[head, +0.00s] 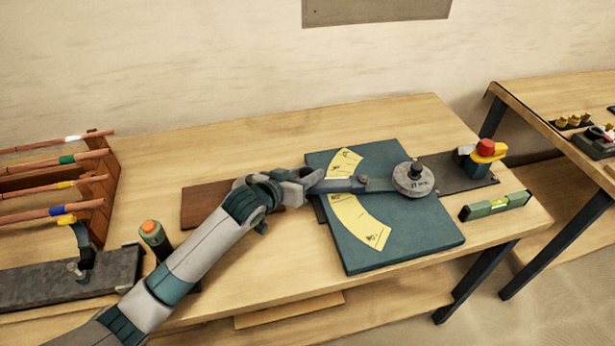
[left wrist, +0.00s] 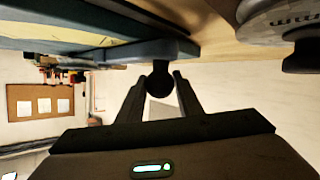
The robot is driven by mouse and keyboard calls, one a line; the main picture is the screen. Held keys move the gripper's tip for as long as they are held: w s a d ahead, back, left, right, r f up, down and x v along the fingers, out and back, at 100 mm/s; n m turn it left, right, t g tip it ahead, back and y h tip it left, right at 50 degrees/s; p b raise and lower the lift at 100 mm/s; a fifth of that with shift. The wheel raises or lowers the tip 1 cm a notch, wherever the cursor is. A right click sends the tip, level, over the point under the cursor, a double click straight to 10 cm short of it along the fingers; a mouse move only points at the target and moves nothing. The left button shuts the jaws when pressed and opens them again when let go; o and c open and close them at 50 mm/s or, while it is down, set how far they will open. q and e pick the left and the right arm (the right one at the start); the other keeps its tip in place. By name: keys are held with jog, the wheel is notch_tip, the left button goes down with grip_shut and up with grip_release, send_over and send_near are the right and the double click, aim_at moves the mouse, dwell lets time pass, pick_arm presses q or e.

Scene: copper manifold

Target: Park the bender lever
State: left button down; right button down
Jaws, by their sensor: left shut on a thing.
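The bender (head: 440,228) is a teal plate on the wooden bench, with a yellow curved scale (head: 358,214) and a round grey forming wheel (head: 414,180). Its grey lever (head: 374,184) runs left from the wheel across the scale. My left gripper (head: 314,181) is at the lever's left end, near the scale. In the left wrist view the two fingers (left wrist: 160,88) stand either side of the lever's dark rounded knob (left wrist: 161,80), shut on it. The wheel also shows at the upper right of that view (left wrist: 280,22). My right gripper is in neither view.
A rack (head: 100,190) of copper pipes with coloured bands stands at the left. An orange-topped green cylinder (head: 150,236) stands near my left arm. A second table (head: 560,105) stands at the right.

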pick_arm(q)
jog(key=c, duration=1.3)
grip_release()
jog(key=shift+v, duration=0.85)
jog(key=b+v, duration=0.3)
jog(key=v, duration=1.2)
jog(key=shift+s+a+r+b, duration=0.1)
jog(key=shift+s+a+b, duration=0.05)
jog(key=shift+s+b, duration=0.2)
